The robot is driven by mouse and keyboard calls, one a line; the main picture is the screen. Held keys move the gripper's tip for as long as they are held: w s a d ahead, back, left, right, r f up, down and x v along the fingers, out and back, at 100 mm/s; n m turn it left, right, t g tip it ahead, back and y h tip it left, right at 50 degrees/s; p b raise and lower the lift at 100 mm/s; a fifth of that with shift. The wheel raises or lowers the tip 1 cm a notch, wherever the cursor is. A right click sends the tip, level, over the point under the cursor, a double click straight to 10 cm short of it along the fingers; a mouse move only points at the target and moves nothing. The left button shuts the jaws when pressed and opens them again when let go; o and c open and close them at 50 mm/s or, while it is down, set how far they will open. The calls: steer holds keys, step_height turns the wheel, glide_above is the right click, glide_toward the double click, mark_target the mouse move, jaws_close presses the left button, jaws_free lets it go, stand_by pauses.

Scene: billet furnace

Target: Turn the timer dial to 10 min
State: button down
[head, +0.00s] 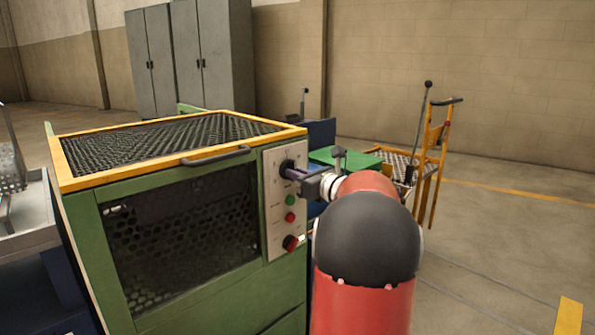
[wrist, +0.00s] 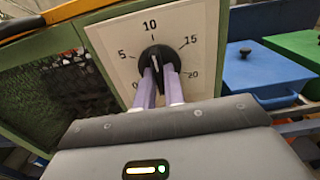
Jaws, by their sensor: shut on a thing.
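The timer dial (wrist: 155,56) is a black round knob on a pale control panel (wrist: 112,45). The scale around it reads 0, 5, 10, 15 and 20, with 10 at the top. A short white pointer line on the knob stands nearly upright, toward the 10 mark. In the head view the dial (head: 286,168) is at the top of the panel, partly hidden by my gripper. My gripper (wrist: 159,84) is shut on the dial, with one pale purple finger on each side of its lower part. It also shows in the head view (head: 293,173).
Below the dial are a green button (head: 290,200), a red button (head: 290,217) and a red knob (head: 291,243). The green furnace has a yellow-framed mesh top and a dark handle (head: 216,155). A blue box (wrist: 258,72) and an orange trolley (head: 432,165) stand to the right.

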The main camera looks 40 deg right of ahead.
steer(key=shift+f, duration=0.15)
steer(key=c, duration=1.5)
jaws_free()
steer(key=s, duration=0.7)
steer(key=shift+s+d+b, duration=0.3)
steer(key=shift+s+b, duration=0.05)
steer(key=shift+s, duration=0.05)
